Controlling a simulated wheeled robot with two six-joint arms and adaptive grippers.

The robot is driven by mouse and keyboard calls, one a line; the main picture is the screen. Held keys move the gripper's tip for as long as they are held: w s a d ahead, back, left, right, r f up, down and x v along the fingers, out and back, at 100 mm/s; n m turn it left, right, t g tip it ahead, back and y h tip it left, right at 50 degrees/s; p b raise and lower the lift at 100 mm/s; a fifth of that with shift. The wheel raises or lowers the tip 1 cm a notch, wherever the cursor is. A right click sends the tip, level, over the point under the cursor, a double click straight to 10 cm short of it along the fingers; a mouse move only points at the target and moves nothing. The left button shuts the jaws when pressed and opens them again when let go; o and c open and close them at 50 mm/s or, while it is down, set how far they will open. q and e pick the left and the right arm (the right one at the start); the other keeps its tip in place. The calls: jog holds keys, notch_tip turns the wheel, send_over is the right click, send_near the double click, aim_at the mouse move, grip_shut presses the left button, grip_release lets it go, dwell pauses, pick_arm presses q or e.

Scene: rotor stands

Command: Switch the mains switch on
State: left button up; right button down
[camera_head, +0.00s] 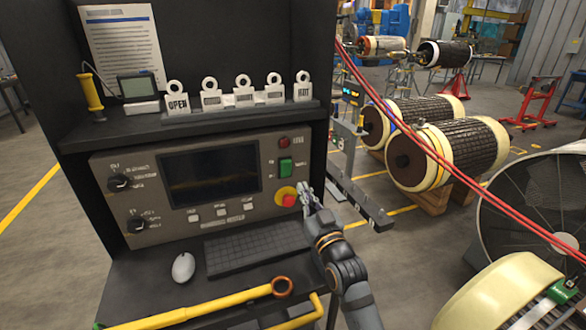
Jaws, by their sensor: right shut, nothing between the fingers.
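The control panel (172,215) stands upright in a black cabinet, with a dark blank screen (208,176). A green rocker switch (286,167), likely the mains switch, sits right of the screen; its label is too small to read. A dark red lamp (284,142) is above it and a red emergency button (286,198) on a yellow base is below it. My right gripper (305,190) is shut and empty, at the panel's right edge, just right of the emergency button and lower right of the green switch. Whether it touches the panel cannot be told. My left gripper is not in view.
Below the panel are a keyboard (255,246), a mouse (183,267) and a yellow-handled tool (200,314). Tags (242,98) stand on the shelf above. Red cables (440,160) run diagonally at right, before large rotors (450,150). Two rotary knobs (120,183) are at the panel's left.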

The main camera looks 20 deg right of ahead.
aim_at(289, 162)
jog(key=p+x, duration=0.1)
jog(key=x, duration=0.8)
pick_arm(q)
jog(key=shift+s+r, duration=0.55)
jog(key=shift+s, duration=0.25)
pick_arm(e)
jog(key=shift+s, duration=0.1)
